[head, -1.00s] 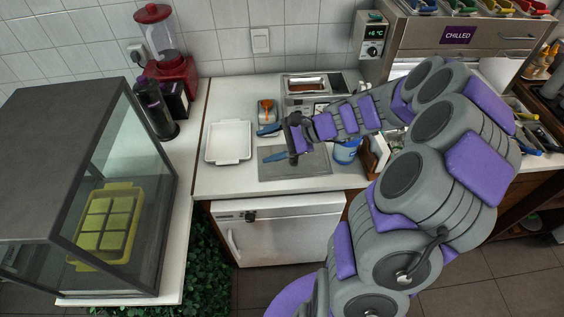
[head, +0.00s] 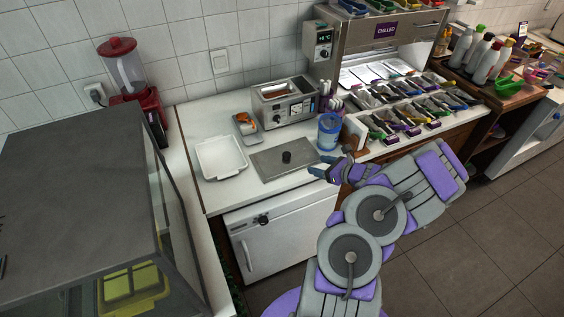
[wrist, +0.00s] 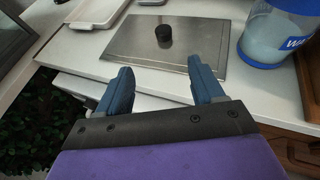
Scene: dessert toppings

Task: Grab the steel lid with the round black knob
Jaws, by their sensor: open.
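The steel lid (head: 268,163) lies flat on the white counter, a grey rectangular plate with a round black knob (head: 287,157) standing up from it. In the wrist view the lid (wrist: 205,42) lies ahead of the fingers, with its black knob (wrist: 164,33) near the middle top. My gripper (head: 328,167) is at the counter's front edge, to the right of the lid's near corner in the head view. In the wrist view my gripper (wrist: 160,90) is open and empty, its two blue fingers apart and short of the knob.
A blue-lidded tub (head: 329,132) stands just right of the lid. A white tray (head: 221,157) lies to the left. A steel warmer (head: 286,102) and a small tray with an orange item (head: 245,125) are behind. The chilled topping station (head: 400,100) is further right.

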